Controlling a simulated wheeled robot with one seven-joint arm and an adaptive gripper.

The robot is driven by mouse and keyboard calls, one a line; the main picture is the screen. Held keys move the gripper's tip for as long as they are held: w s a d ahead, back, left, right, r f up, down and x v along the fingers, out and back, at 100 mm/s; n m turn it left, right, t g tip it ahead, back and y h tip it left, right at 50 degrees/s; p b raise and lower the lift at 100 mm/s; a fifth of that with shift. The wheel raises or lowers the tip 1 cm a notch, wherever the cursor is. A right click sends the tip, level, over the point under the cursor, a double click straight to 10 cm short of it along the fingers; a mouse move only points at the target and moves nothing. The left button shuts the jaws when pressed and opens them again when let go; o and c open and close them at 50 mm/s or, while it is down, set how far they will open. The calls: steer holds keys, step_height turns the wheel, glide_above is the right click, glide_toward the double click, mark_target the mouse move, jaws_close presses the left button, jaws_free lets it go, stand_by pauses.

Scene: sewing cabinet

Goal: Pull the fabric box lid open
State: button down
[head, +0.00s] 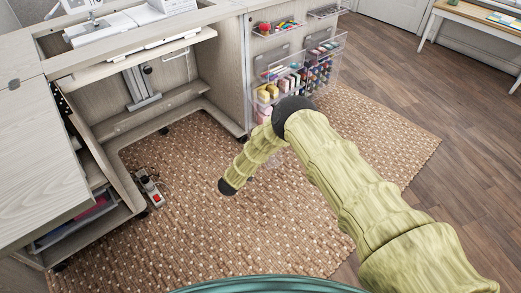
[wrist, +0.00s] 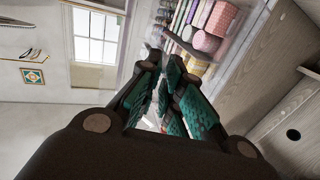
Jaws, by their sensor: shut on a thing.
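The clear fabric box (wrist: 237,38) holds pink, purple and teal fabric rolls and fills the top right of the wrist view. In the head view, rolled fabrics (head: 268,93) show behind clear plastic low on the cabinet's side. My gripper (wrist: 162,62) has dark fingers with teal pads, and its tips are at the box's near side. It is shut on the fabric box lid. A dark grey bar (wrist: 186,44) shows just past the tips. The lid's clear edge is hard to make out between the fingers. My arm hides the gripper in the head view.
Other clear bins (head: 280,27) with sewing supplies hang above on the cabinet side (head: 226,65). A power strip (head: 150,187) lies on the brown rug (head: 200,240) at left. A white sewing machine (head: 95,28) stands on the cabinet top.

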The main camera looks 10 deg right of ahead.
steer(key=shift+a, duration=0.1)
steer(key=c, duration=1.6)
jaws_free()
steer(key=shift+o, duration=0.2)
steer(key=v, duration=1.2)
